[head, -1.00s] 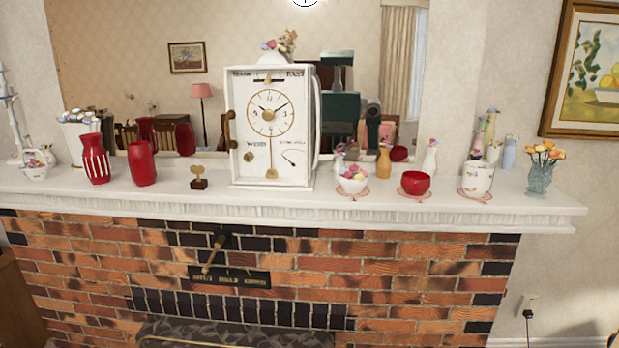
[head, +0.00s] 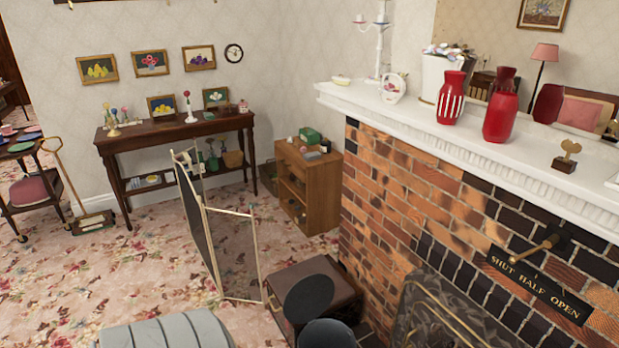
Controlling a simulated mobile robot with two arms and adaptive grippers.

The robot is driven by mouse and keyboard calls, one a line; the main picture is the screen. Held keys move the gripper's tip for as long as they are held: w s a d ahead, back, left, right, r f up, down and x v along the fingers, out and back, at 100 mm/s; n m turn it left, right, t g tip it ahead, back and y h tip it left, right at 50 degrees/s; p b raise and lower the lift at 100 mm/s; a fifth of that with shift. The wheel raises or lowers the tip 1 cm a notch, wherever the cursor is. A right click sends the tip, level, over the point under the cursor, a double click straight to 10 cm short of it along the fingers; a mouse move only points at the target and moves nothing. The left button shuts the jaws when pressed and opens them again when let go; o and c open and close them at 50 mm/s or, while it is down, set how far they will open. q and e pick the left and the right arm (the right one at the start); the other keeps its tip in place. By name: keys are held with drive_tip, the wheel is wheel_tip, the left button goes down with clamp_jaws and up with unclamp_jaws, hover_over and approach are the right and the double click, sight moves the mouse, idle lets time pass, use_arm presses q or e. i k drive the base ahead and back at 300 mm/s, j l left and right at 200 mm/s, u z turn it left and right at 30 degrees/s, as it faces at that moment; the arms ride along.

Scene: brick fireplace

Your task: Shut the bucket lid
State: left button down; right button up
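A dark, rounded bucket (head: 326,336) shows at the bottom edge of the head view, cut off by the frame. A dark round disc (head: 308,298), which looks like its lid, stands raised and tilted just behind and to the left of it. The lid appears open. The hinge and most of the bucket's body are out of view. Neither of my grippers is in view.
A brown box (head: 338,288) sits right behind the lid, beside the brick fireplace (head: 400,205). A folding screen (head: 235,250) stands to the left, and a grey tufted seat (head: 165,333) is at the bottom left. Patterned carpet (head: 100,265) lies open further left.

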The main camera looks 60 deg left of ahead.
sight(308, 298)
drive_tip(key=j+z, duration=0.1)
drive_tip(key=j, duration=0.6)
drive_tip(key=j+z, duration=0.15)
drive_tip(key=j, duration=0.5)
drive_tip(key=j+z, duration=0.1)
drive_tip(key=j, duration=0.55)
drive_tip(key=k+j+z, duration=0.1)
drive_tip(key=j, duration=0.6)
drive_tip(key=k+j+z, duration=0.15)
drive_tip(key=j, duration=0.5)
